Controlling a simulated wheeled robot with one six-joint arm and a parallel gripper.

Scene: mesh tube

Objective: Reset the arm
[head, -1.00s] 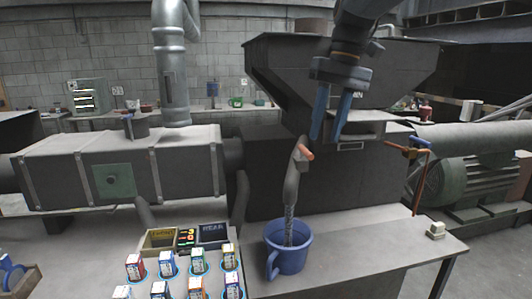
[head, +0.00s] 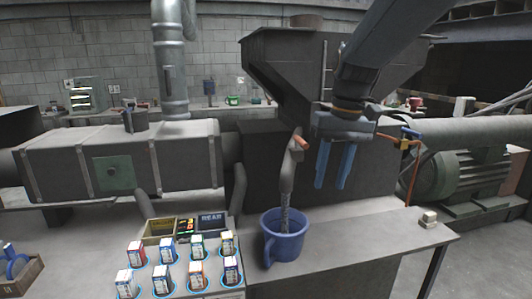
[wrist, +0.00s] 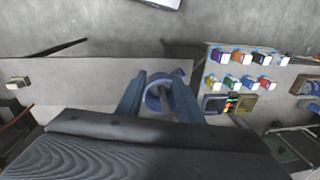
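My gripper (head: 331,184) hangs fingers-down from my arm in front of the dark hopper machine, to the right of the spout. Its two blue fingers are parallel with a gap between them, and nothing is held. In the wrist view the fingers (wrist: 157,82) also stand apart. A blue mug (head: 288,246) stands upright on the bench under the spout, below and left of my gripper. In the wrist view the mug (wrist: 156,98) appears beyond and between the fingers. A grey stream or strand runs from the spout (head: 290,168) into the mug; I cannot tell which.
A tray of several small cartons (head: 180,272) stands left of the mug. The hopper (head: 285,70) is behind my arm. A blue-handled valve and pipe (head: 408,140) are close on the right. The bench (head: 370,240) is clear right of the mug, except a small switch box (head: 429,219).

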